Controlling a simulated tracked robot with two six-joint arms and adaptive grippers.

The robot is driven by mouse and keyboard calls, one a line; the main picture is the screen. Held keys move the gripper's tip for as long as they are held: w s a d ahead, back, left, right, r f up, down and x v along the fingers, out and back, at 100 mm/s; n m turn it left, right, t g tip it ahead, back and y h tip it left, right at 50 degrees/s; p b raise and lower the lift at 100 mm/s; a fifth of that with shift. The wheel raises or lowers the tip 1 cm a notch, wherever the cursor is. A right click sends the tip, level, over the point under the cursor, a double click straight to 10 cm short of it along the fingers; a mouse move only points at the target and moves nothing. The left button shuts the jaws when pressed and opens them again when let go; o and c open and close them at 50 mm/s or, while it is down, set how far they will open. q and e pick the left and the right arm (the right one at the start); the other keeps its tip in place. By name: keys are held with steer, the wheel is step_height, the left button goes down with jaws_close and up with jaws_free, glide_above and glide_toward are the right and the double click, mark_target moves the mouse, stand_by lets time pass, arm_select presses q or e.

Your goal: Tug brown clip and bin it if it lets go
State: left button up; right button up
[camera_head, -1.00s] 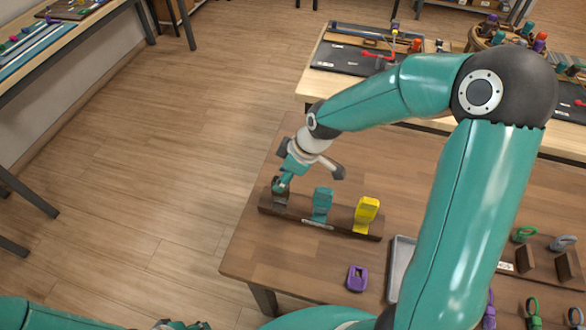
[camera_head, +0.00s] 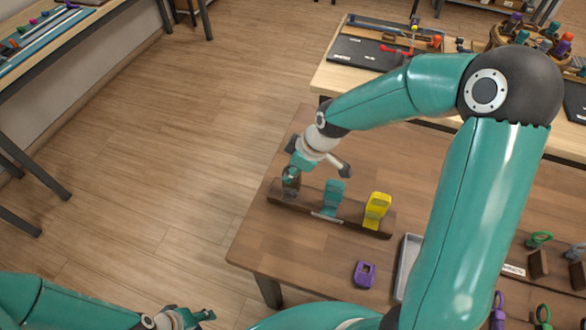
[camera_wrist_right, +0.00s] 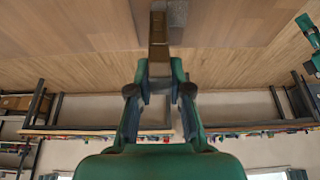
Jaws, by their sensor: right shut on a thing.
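The brown clip (camera_head: 291,187) stands upright at the left end of a dark wooden rail (camera_head: 353,223). My right gripper (camera_head: 292,172) comes down on it from above and is shut on it, covering part of it. The clip seems to be at the rail; whether its foot is seated or lifted slightly is too small to tell. In the right wrist view a brown piece (camera_wrist_right: 158,40) reaches away from between the fingers of the right gripper (camera_wrist_right: 159,72). My left gripper (camera_head: 200,316) is low at the bottom left, away from the rail; its fingers are partly cut off.
A teal clip (camera_head: 333,197) and a yellow clip (camera_head: 377,210) stand on the same rail. A purple clip (camera_head: 364,274) lies on the table in front. A grey tray (camera_head: 407,262) is partly hidden behind my right arm. Open floor lies to the left.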

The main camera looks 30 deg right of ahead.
jaws_close()
steer(key=shift+r, duration=0.1)
steer(key=shift+b, duration=0.35)
stand_by(0.5)
steer(key=o, duration=1.1)
jaws_free()
steer(key=shift+f, duration=0.2)
